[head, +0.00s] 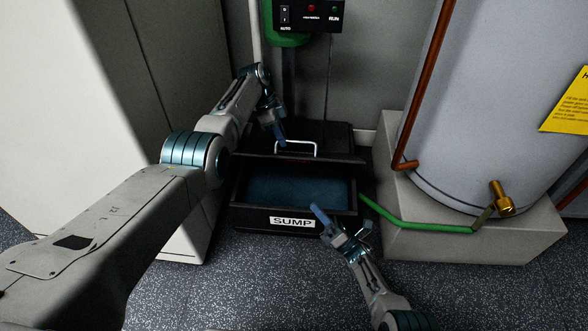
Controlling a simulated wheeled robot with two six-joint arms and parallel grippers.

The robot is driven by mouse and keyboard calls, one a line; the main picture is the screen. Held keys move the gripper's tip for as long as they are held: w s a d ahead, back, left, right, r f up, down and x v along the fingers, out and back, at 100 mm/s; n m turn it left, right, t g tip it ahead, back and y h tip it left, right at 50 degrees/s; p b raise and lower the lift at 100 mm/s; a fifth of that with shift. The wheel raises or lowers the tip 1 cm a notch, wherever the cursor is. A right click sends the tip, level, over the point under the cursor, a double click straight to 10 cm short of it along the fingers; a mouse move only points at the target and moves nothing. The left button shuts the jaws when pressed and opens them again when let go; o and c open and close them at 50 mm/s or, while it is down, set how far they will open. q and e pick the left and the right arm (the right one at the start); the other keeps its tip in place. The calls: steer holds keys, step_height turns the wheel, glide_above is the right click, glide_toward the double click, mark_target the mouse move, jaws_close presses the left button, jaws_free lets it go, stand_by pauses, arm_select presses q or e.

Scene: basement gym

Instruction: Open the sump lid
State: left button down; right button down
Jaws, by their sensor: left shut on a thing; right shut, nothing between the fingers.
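The sump is a black box (345,222) on the floor with a white "SUMP" label on its front. Its front part is open and shows dark blue water (300,191) inside. The black lid (335,143) is at the back of the box, partly open, with a pale metal handle (302,143). My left gripper (280,138) is shut on the left end of the handle; the exact finger contact is small and dark. My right gripper (322,218) is shut and empty, low at the front of the box, right of the label.
A grey tank (480,110) on a concrete plinth (440,240) stands right of the sump, with a green hose (410,226) and a brass valve (502,198). A pale cabinet (90,110) stands left. A control box (308,14) hangs above. Speckled floor (270,270) is clear in front.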

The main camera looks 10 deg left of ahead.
arm_select(q)
steer(key=shift+a+f, duration=0.3)
steer(key=shift+f, duration=0.15)
arm_select(e)
steer(key=w+d+r+x, duration=0.1)
steer(key=d+x, duration=0.1)
steer(key=x, duration=1.1)
steer(key=shift+w+a+r, duration=0.25)
steer(key=shift+w+r, duration=0.1)
steer(key=shift+r, duration=0.2)
arm_select(q)
steer(key=shift+f, duration=0.15)
arm_select(e)
steer(key=shift+w+r, duration=0.6)
steer(key=shift+r, duration=0.15)
arm_select(q)
steer(key=c, duration=1.8)
jaws_free()
steer(key=o, duration=0.3)
steer(key=shift+w+f, duration=0.1)
steer(key=shift+f, duration=0.1)
steer(key=shift+d+r, duration=0.1)
steer(key=shift+d, duration=0.05)
arm_select(e)
steer(key=shift+f, duration=0.2)
arm_select(q)
steer(key=shift+r, duration=0.1)
